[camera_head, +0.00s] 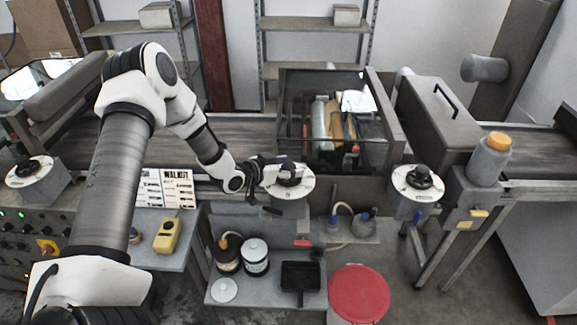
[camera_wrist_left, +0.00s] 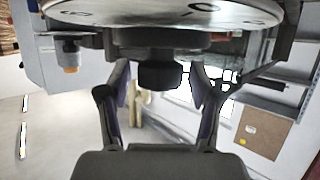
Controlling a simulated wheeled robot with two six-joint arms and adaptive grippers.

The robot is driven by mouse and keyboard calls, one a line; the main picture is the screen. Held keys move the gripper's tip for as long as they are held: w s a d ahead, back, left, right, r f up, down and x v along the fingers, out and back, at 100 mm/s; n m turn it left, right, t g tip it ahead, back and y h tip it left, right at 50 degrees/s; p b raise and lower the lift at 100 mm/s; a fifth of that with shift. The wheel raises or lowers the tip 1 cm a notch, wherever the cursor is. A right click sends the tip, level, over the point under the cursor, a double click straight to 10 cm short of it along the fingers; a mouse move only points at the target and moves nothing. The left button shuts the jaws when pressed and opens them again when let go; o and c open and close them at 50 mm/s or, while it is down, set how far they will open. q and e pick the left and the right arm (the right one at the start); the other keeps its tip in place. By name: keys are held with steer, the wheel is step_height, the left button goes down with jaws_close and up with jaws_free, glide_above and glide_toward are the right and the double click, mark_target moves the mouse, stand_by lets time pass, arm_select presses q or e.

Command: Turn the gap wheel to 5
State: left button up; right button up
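Three white dials with black knobs line the front of the conveyor: a left dial (camera_head: 20,173), a middle dial (camera_head: 303,186) and a right dial (camera_head: 402,182). I cannot read which is the gap wheel. My left gripper (camera_head: 280,176) is at the middle dial and partly hides its knob. In the left wrist view, a pale marked disc (camera_wrist_left: 165,14) fills the top, with a black knob (camera_wrist_left: 158,76) below it. The left gripper's fingers (camera_wrist_left: 160,85) stand apart on both sides of the knob, with gaps visible. My right gripper is out of view.
An open bin (camera_head: 375,165) of mixed items stands on the conveyor behind the middle dial. A dark box cover (camera_head: 432,120) is right of it. A printed sheet (camera_head: 166,188) and yellow device (camera_head: 167,236) lie left. Cans (camera_head: 256,262) and a red lid (camera_head: 358,295) are below.

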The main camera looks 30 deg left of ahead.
arm_select(q)
steer(key=c, duration=0.8)
steer(key=shift+n+y+b, duration=0.3)
steer(key=shift+y, duration=0.1)
